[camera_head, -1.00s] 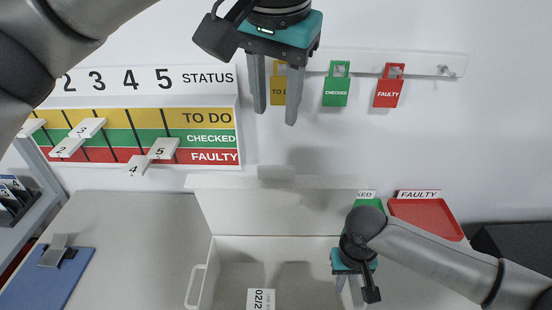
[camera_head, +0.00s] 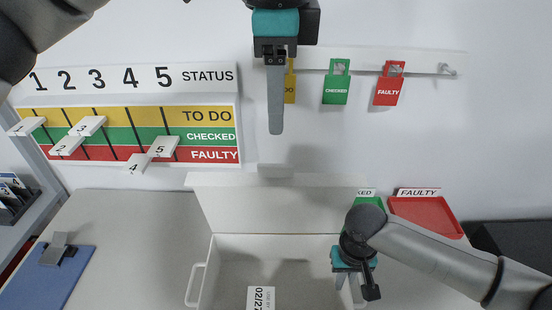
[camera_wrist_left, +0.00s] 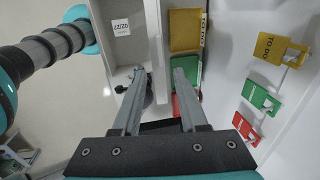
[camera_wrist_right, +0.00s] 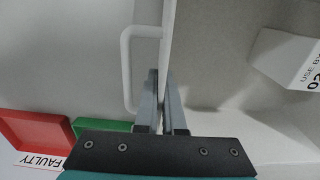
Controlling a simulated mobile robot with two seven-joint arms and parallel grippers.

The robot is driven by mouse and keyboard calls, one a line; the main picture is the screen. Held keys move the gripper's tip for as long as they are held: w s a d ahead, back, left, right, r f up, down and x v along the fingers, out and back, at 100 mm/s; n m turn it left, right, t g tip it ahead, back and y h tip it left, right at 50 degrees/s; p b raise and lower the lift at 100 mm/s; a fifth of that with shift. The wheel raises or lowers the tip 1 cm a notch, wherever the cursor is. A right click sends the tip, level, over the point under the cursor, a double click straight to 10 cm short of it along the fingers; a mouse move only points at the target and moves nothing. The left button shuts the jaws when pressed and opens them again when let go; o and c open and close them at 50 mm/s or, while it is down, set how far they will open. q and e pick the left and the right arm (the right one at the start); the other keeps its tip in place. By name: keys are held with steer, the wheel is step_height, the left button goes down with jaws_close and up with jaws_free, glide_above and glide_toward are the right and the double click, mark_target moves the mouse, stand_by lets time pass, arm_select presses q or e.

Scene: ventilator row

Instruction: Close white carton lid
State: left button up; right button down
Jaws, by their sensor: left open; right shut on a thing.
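The white carton (camera_head: 207,275) stands on the table with its lid (camera_head: 275,207) raised at the back, leaning toward the wall. A small tab (camera_head: 275,171) sticks up from the lid's top edge. My left gripper (camera_head: 275,132) hangs above the lid, apart from it; its fingers overlap in the head view but stand apart, open and empty, in the left wrist view (camera_wrist_left: 155,85). My right gripper (camera_head: 348,300) is at the carton's right side. In the right wrist view it is shut on the carton's side wall (camera_wrist_right: 168,35), beside the looped handle (camera_wrist_right: 127,70).
A small white box (camera_head: 261,297) marked 02/27 is inside the carton. A red FAULTY tray (camera_head: 425,215) and a partly hidden green tray (camera_head: 368,203) stand right. Tags hang on a wall rail (camera_head: 430,66). A status board (camera_head: 215,117) is left, above a blue clipboard (camera_head: 50,280).

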mark_target(276, 165)
arm_select(q)
steer(key=f, duration=0.3)
steer(key=w+f, duration=0.1)
steer(key=f, duration=0.3)
steer(key=w+f, duration=0.1)
steer(key=f, duration=0.3)
jaws_close()
steer(key=shift+s, duration=0.1)
stand_by(1.1)
